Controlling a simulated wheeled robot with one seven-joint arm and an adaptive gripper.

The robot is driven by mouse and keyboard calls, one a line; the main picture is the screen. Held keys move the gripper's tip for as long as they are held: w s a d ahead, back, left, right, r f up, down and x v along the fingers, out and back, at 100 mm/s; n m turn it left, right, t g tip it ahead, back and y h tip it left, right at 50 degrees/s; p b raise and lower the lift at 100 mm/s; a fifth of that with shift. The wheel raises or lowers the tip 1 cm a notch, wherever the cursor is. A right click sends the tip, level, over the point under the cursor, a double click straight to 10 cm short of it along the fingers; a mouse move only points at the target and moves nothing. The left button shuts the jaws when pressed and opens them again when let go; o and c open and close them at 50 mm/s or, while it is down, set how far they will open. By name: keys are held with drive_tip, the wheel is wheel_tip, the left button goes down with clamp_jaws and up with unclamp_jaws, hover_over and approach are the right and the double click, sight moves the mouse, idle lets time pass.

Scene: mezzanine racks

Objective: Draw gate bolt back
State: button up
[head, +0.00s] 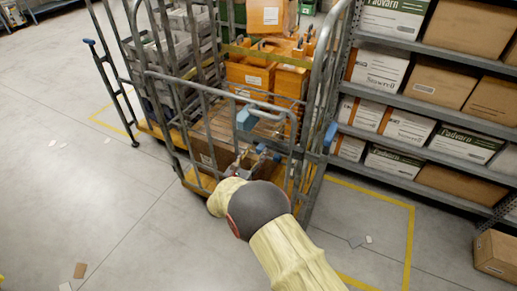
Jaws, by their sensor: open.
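A grey tubular gate (222,92) closes the near side of a roll cage. A blue block (247,117) with a pale grey rod (268,114) sits at the gate's upper right and looks like the bolt. My gripper (238,161) is open, just below the blue block and in front of the gate bars. It appears apart from the block. Small blue parts (263,150) show close to my gripper; I cannot tell what they belong to. My arm hides the gate's lower right part.
The cage holds orange crates (250,76) and grey crates (176,48). A shelf rack with cartons (408,126) stands close on the right. A carton (495,254) is on the floor at far right. Scraps (80,270) lie on the floor. The left floor is mostly clear.

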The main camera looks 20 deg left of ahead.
drive_tip(key=s, duration=0.8)
drive_tip(key=shift+a, duration=0.35)
drive_tip(key=shift+s, duration=0.1)
